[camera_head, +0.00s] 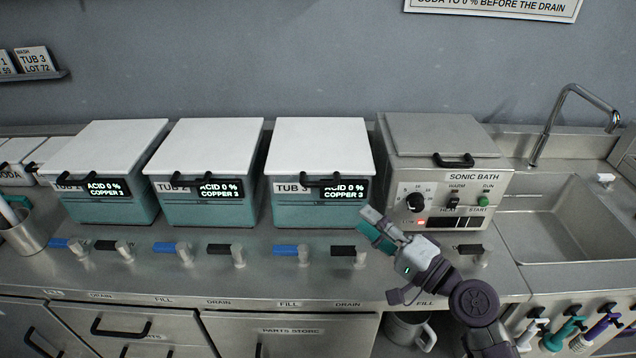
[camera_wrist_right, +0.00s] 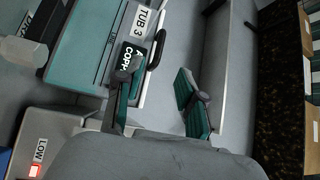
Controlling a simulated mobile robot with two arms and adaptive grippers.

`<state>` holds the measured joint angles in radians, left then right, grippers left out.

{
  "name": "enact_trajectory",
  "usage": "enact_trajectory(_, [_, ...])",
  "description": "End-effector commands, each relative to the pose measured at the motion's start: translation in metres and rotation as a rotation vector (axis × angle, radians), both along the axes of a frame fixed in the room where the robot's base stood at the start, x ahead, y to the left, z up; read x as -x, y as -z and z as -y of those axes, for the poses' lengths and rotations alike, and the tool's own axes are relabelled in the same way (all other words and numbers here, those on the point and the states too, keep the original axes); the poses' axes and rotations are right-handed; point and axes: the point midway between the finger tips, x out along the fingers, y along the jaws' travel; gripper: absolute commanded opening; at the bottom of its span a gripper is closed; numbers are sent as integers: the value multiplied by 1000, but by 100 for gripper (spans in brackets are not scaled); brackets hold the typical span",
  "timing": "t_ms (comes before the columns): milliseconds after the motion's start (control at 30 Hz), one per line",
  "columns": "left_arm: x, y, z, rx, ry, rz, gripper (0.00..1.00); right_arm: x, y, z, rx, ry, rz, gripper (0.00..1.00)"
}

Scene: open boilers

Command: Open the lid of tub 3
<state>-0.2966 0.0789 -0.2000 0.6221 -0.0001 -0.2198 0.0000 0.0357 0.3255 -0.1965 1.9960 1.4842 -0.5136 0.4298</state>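Tub 3 (camera_head: 312,208) is a teal box with a flat white lid (camera_head: 318,143), which lies shut. Its black handle (camera_head: 333,177) sticks out at the front, above a display reading "ACID 0 % COPPER 3". My right gripper (camera_head: 374,228) is in front of the tub's lower right corner, lower than the handle. In the right wrist view its two teal fingers (camera_wrist_right: 155,95) are spread apart with nothing between them. The handle (camera_wrist_right: 156,50) shows there beyond the fingers, beside the "TUB 3" label (camera_wrist_right: 148,20). My left gripper is not in view.
Tub 2 (camera_head: 195,210) and tub 1 (camera_head: 105,210) stand to the left with lids shut. The sonic bath (camera_head: 480,208) is close on the right, then the sink (camera_head: 560,225). Blue and black taps (camera_head: 290,252) line the counter front.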

Motion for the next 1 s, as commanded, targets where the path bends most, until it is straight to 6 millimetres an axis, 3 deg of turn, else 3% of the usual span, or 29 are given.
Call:
enact_trajectory(167, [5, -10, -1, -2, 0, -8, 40, -14, -7, -13, -11, 0, -2, 39])
enact_trajectory(633, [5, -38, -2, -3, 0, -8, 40, -79, -18, -81, -6, -1, -2, 39])
enact_trajectory(1000, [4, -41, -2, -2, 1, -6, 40, -95, -18, -97, -3, -1, -2, 39])
